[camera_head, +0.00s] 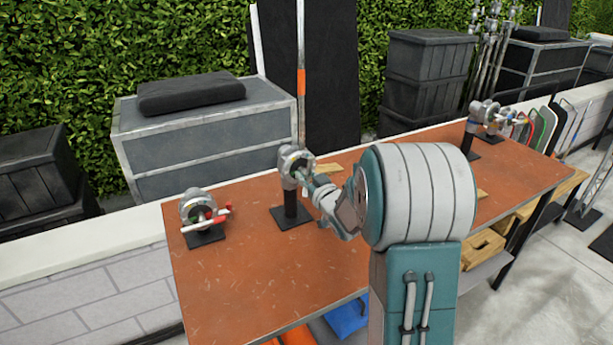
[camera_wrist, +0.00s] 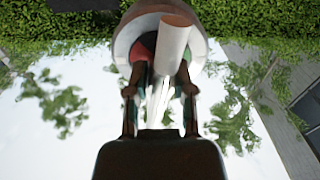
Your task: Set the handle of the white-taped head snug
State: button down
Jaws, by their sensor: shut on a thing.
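A silver grip head (camera_head: 292,160) stands upright on a black post and base near the middle of the orange-brown table. My gripper (camera_head: 318,188) reaches it from the right and is shut on its handle. In the wrist view, the fingers (camera_wrist: 160,82) close in below the round face of the head (camera_wrist: 128,42). A white cylinder (camera_wrist: 174,42) slants up across that face, with a patch of red beside it. The gripped part is mostly hidden between the fingers, and I cannot tell how tight the handle is.
Another head (camera_head: 197,208) with a red-and-white handle stands at the table's left end. More heads (camera_head: 483,115) stand at the far right end. The table (camera_head: 235,280) is bare at the front left. My arm hides part of its middle.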

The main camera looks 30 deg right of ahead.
jog(key=shift+r+n, duration=0.1)
jog(key=shift+n, duration=0.3)
jog(key=shift+c, duration=2.4)
grip_release()
jog(key=s, duration=1.1)
jog(key=shift+s+d, duration=0.15)
jog(key=shift+s, duration=0.25)
